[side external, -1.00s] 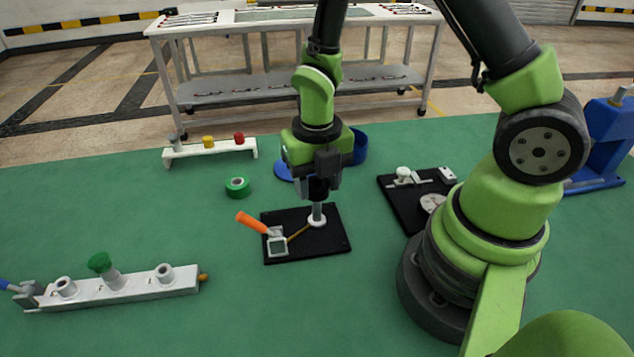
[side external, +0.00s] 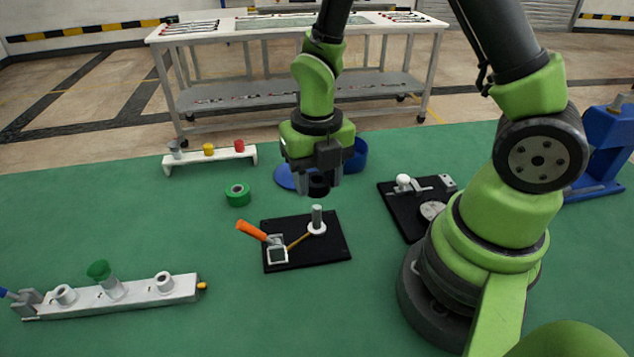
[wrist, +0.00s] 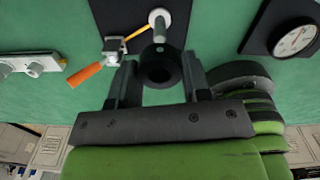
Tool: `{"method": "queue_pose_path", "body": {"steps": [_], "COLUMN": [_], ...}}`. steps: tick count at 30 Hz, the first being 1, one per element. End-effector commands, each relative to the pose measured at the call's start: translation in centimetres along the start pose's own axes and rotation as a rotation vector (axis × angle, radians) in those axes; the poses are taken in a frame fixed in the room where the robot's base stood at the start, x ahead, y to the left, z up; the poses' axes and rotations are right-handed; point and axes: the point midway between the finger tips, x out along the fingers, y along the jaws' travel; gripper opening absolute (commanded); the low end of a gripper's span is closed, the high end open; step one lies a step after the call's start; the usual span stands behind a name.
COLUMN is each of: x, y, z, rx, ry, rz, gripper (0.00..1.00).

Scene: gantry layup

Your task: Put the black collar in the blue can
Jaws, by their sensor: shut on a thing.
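My gripper (side external: 320,186) is shut on the black collar (side external: 318,187), a short dark ring. It holds the collar in the air above and behind the grey peg (side external: 316,213) on the black board (side external: 333,247). A flat blue disc (side external: 284,177) lies beside the can, also partly hidden.
An orange-handled tool (side external: 252,231) lies over the board's left side. A green tape roll (side external: 238,194) lies left of the gripper. A second black board with a dial (side external: 402,213) is at right. A white rack (side external: 210,153) stands behind left.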

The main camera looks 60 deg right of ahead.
Motion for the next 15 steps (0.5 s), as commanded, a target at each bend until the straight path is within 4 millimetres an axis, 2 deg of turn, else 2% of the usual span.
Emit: {"method": "queue_pose_path", "body": {"steps": [6, 15], "x": [-1.14, -1.28], "y": [0.02, 0.00], "z": [0.03, 0.01], "rx": [0.000, 0.000], "ry": [-0.001, 0.000], "rz": [0.001, 0.000], "gripper": [0.13, 0.13]}}
